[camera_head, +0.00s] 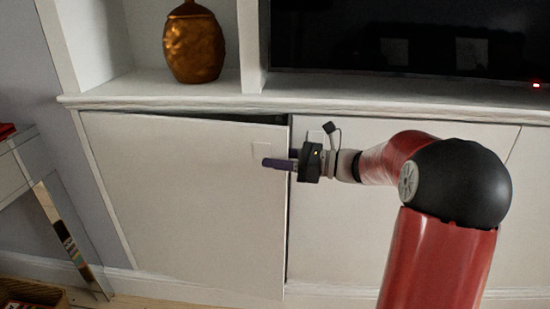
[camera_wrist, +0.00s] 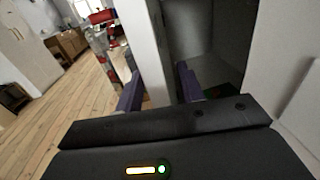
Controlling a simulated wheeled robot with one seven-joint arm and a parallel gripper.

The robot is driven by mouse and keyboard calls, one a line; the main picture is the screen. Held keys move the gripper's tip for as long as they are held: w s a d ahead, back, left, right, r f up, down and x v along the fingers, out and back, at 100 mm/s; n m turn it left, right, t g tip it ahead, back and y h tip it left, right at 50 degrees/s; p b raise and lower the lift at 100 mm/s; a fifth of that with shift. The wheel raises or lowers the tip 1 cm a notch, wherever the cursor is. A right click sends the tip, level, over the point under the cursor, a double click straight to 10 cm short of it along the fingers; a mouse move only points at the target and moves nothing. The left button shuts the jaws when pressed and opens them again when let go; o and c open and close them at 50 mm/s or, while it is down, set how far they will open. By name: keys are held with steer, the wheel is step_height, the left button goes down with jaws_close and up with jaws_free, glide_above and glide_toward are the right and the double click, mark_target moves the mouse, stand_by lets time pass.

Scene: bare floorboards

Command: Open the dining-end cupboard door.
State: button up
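The left cupboard door (camera_head: 185,205) is a plain pale panel under the white shelf. It stands slightly ajar, with a dark gap along its top and its right edge. My gripper (camera_head: 268,163) is at the right edge of this door, in its upper part, with one purple finger in front of the panel. In the wrist view the white door edge (camera_wrist: 148,50) stands between the two purple fingers of my gripper (camera_wrist: 160,78). The fingers are partly apart and look shut on the door edge. The dark cupboard inside (camera_wrist: 210,45) shows to the right of it.
A second pale panel (camera_head: 400,240) lies to the right, behind my arm. A copper-coloured vase (camera_head: 193,45) stands on the shelf and a dark screen (camera_head: 400,35) is at the upper right. A small table (camera_head: 20,165) is at the left. Wooden floor (camera_wrist: 60,110) lies open in the wrist view.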

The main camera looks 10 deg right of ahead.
steer(key=shift+w+a, duration=0.15)
steer(key=shift+a, duration=0.1)
